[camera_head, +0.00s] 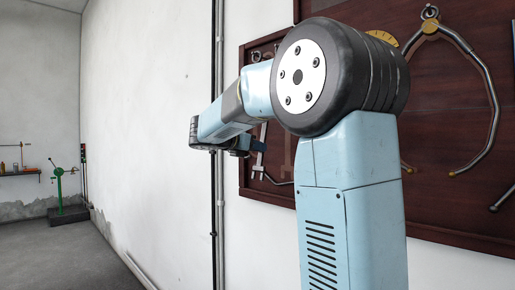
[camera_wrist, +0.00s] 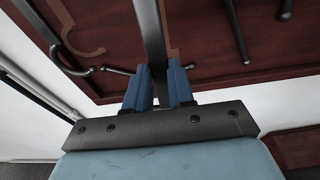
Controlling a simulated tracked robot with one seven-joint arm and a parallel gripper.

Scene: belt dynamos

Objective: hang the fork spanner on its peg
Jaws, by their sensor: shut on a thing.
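My gripper (camera_wrist: 165,72) is shut on the grey metal shank of the fork spanner (camera_wrist: 152,35), which stands between the two blue fingers and runs up out of the wrist view. In the head view my gripper (camera_head: 257,145) is small, in front of the left part of the dark red tool board (camera_head: 440,125), and the spanner's pale forked end (camera_head: 257,174) shows below it. In the wrist view short dark pegs stick out of the board, one left of the fingers (camera_wrist: 117,70) and one right (camera_wrist: 190,67). Which peg is the spanner's own, I cannot tell.
A lighter brown, hooked outline (camera_wrist: 88,42) marks the board left of the spanner. A large caliper-like tool (camera_head: 487,85) hangs at the right. Vertical pipes (camera_head: 216,130) run beside the board. A green stand (camera_head: 60,185) is far left; the floor (camera_head: 75,258) there is clear.

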